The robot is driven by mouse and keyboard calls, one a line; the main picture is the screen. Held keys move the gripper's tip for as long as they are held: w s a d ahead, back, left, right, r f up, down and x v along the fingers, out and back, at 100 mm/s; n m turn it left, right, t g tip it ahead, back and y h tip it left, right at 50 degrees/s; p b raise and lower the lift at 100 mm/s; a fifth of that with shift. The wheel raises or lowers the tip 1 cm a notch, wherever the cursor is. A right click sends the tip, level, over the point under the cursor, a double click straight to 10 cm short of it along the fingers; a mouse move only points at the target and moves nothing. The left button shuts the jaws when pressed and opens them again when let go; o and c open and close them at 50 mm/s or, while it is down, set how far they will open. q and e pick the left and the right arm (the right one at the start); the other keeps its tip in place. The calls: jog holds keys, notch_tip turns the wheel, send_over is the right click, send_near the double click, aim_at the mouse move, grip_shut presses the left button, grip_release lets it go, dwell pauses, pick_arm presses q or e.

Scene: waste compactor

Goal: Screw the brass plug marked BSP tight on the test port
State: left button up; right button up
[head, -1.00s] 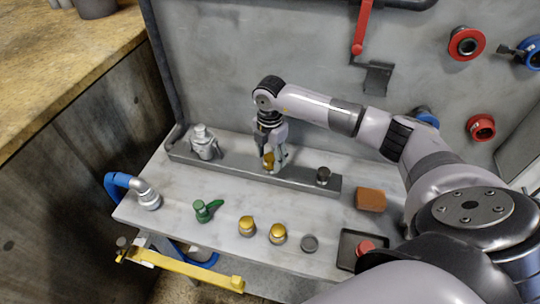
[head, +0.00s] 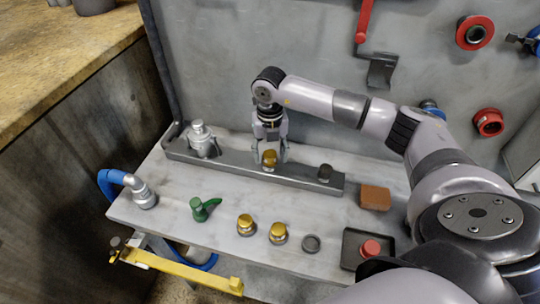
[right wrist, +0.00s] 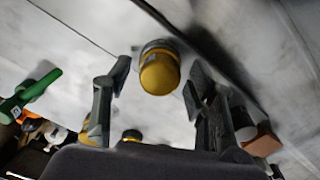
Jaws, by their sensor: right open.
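A brass plug (head: 269,159) sits at the grey rail (head: 225,168) at the back of the bench, over what looks like the test port. In the right wrist view the plug (right wrist: 160,74) shows a brass cap above a grey collar. My right gripper (head: 270,152) is around it from above. Its fingers (right wrist: 156,90) are open, one on each side, with gaps to the plug. Two more brass plugs (head: 245,224) (head: 278,232) stand on the bench front. No BSP marking is readable. Whether the plug is fully seated cannot be told. My left gripper is not in view.
A green valve (head: 203,208), a grey ring (head: 311,243), a brown block (head: 375,197) and a tray (head: 352,258) with a red cap (head: 371,249) are on the bench.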

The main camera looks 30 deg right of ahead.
jog(key=n+b, duration=0.1)
jog(key=n, duration=0.2)
jog(key=shift+f, duration=0.15)
jog(key=n+b, duration=0.1)
jog(key=n, duration=0.1)
jog(key=shift+n, duration=0.3)
jog(key=shift+n+b, duration=0.55)
jog(key=shift+n, duration=0.45)
jog(key=shift+n+b, duration=0.4)
jog(key=shift+n, duration=1.1)
jog(key=shift+c, duration=0.3)
